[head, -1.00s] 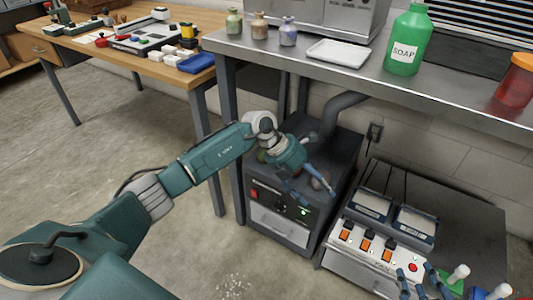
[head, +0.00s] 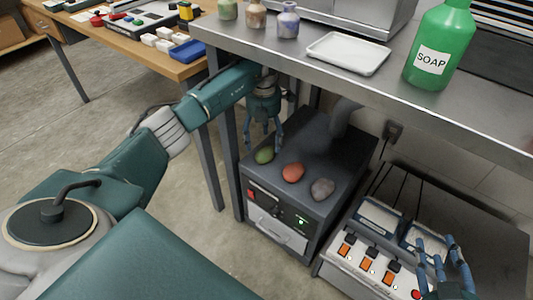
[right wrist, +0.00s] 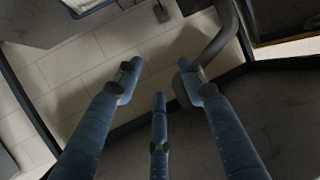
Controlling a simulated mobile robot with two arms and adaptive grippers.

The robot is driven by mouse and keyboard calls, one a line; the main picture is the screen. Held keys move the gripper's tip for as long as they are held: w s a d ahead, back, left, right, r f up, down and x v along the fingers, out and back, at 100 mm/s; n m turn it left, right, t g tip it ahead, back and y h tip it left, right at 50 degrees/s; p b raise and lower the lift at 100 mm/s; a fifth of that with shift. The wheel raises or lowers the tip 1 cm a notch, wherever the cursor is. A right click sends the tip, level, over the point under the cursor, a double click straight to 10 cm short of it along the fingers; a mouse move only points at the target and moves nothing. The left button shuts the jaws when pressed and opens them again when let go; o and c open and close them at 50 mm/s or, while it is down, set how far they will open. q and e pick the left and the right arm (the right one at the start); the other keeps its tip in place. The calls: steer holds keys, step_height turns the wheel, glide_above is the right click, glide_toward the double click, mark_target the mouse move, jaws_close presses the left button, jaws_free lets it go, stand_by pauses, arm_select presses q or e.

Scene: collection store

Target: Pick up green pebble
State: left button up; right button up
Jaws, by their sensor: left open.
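The green pebble (head: 264,156) lies at the left on top of a dark box in the head view, in a row with a red pebble (head: 293,172) and a grey pebble (head: 322,188). My left gripper (head: 263,147) is open and points down over the green pebble. Its fingers show at and just behind the pebble; I cannot tell if they touch it. My right gripper (head: 437,240) is at the lower right, over the switch panel. In the right wrist view its fingers (right wrist: 160,85) are spread, with nothing between them.
The dark box (head: 345,160) stands under a metal bench (head: 300,45) whose edge is close to my left arm. A grey pipe (head: 345,118) rises behind the pebbles. The switch panel (head: 350,265) is to the right. A green soap bottle (head: 440,45) and white tray (head: 348,53) stand on the bench.

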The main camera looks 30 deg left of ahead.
mark_target(266, 149)
arm_select(q)
step_height(266, 149, down, 5)
steer(key=shift+w+d+f+b, duration=0.1)
steer(key=shift+w+d+b, duration=0.05)
steer(key=shift+b, duration=0.85)
steer(key=shift+f, duration=0.1)
arm_select(e)
step_height(266, 149, up, 11)
steer(key=w+a+t+y, duration=0.1)
steer(key=w+a+t, duration=0.1)
steer(key=t, duration=0.3)
steer(key=shift+y, duration=0.4)
arm_select(q)
steer(key=shift+c, duration=0.3)
steer(key=c, duration=1.3)
steer(key=shift+w, duration=0.1)
steer(key=shift+c, duration=0.5)
steer(key=shift+r, duration=0.25)
arm_select(e)
steer(key=shift+f, duration=0.1)
